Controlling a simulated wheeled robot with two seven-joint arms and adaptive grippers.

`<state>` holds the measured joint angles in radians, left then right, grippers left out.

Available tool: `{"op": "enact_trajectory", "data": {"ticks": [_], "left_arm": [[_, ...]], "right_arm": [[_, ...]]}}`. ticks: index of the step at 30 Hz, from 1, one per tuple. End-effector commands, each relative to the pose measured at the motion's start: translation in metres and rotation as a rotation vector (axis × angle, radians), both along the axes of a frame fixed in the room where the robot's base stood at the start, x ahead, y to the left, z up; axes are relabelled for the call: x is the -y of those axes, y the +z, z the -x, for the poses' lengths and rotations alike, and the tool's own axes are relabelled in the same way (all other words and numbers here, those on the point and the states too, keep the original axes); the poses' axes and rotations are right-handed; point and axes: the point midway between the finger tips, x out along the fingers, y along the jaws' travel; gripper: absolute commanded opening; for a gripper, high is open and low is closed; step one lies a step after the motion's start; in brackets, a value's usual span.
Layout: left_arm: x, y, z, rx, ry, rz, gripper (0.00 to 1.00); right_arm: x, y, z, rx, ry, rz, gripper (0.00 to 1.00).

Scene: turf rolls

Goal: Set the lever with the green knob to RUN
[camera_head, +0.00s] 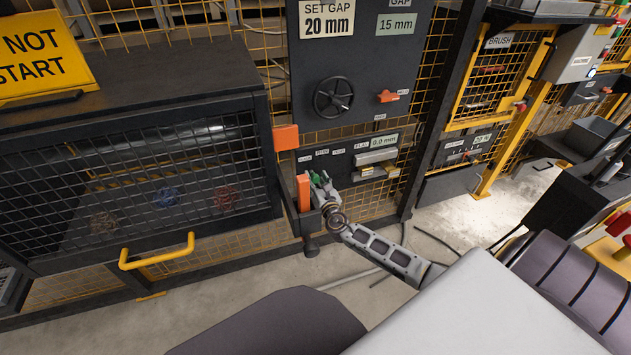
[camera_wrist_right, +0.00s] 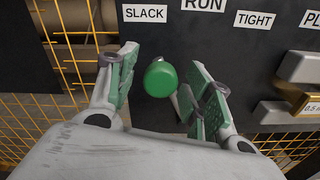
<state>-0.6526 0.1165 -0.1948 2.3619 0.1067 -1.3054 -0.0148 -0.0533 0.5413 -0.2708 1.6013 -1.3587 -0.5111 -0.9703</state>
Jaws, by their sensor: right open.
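In the right wrist view the lever's round green knob (camera_wrist_right: 160,78) stands out from the dark panel, below the gap between the SLACK label (camera_wrist_right: 145,13) and the RUN label (camera_wrist_right: 204,4). A short piece of its pale shaft shows below right of the knob. The TIGHT label (camera_wrist_right: 254,20) is further right. My right gripper (camera_wrist_right: 165,88) is open, with its green-padded fingers on either side of the knob; I see gaps to both. In the head view the right gripper (camera_head: 320,182) is at the panel's lower left and hides the lever. My left gripper is out of view.
An orange block (camera_head: 304,192) and an orange plate (camera_head: 286,137) stand just left of the right gripper. A handwheel (camera_head: 333,97) is above. A brass-and-grey unit (camera_wrist_right: 300,85) sits to the right. A mesh cage with a yellow handle (camera_head: 157,252) is at left.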

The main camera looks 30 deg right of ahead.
Motion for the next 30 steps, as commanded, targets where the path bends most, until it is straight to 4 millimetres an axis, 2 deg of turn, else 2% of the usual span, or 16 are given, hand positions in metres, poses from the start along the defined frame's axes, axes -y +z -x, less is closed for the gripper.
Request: {"op": "enact_trajectory", "data": {"ticks": [3, 12, 15, 26, 28, 30], "left_arm": [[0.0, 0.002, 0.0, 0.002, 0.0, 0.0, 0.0], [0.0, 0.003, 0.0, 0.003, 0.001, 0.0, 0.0], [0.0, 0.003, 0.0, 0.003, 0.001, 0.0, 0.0], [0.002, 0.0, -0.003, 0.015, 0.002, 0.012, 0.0], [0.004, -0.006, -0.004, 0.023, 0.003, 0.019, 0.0], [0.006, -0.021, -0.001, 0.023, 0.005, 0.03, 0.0]], "right_arm": [[0.0, 0.0, 0.0, 0.0, 0.0, 0.0, 0.48], [0.0, 0.0, 0.0, 0.0, 0.0, 0.0, 0.1], [0.0, 0.0, 0.0, 0.0, 0.0, 0.0, 0.0], [0.006, 0.002, 0.002, 0.014, -0.001, -0.053, 0.0], [0.01, 0.002, 0.003, 0.023, 0.0, -0.094, 0.0], [0.016, 0.004, 0.004, 0.035, -0.001, -0.143, 0.0]]}}
